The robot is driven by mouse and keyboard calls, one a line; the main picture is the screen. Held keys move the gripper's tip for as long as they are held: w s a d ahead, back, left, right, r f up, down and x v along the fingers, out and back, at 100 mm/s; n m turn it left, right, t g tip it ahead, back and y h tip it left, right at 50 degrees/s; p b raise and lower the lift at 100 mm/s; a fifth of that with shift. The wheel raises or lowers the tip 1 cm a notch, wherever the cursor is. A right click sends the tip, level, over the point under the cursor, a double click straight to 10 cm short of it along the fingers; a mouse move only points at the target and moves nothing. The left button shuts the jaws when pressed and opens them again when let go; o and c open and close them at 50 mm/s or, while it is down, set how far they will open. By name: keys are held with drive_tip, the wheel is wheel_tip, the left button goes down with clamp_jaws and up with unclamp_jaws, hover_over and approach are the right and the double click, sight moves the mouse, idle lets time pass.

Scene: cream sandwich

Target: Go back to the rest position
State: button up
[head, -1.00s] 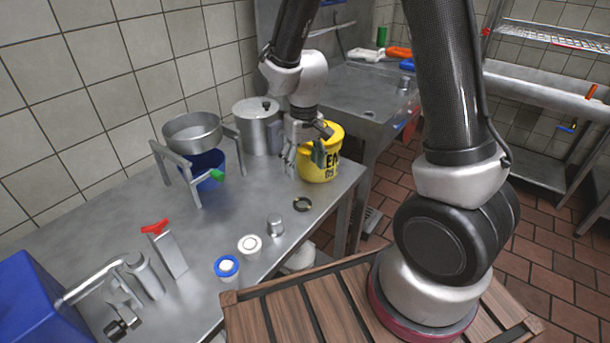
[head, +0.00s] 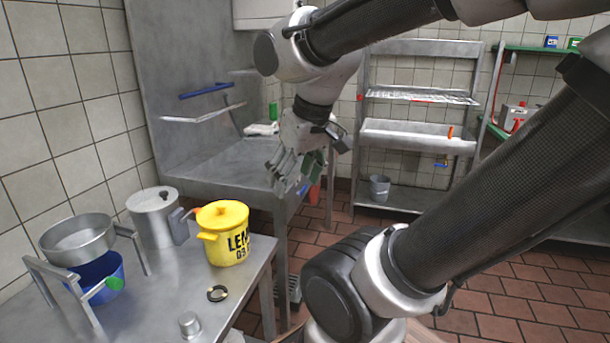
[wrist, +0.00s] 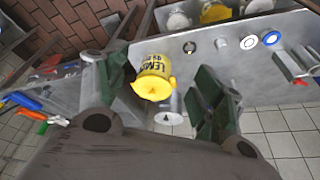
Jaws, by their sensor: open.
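My gripper (head: 298,178) is open and empty in the head view, raised in the air to the right of the yellow pot and in front of the steel sink unit. Its two green-padded fingers also show in the wrist view (wrist: 165,100), spread apart with nothing between them in grip. The yellow lidded pot (head: 226,235) with black lettering stands on the steel table, apart from the gripper. It also shows in the wrist view (wrist: 153,78), well beyond the fingers.
The steel table (head: 185,285) holds a steel lidded pot (head: 157,217), a steel pan (head: 78,240) on a stand over a blue container (head: 98,272), a dark ring (head: 217,293) and a small metal cup (head: 190,325). A shelf rack (head: 415,130) stands behind. The tiled floor (head: 490,310) has free room.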

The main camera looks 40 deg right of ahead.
drive_tip(key=shift+s+d+r, duration=0.2)
drive_tip(key=shift+s, duration=0.4)
drive_tip(key=shift+s+d+r, duration=0.15)
drive_tip(key=shift+s+d, duration=0.05)
drive_tip(key=shift+s, duration=0.4)
idle(0.4)
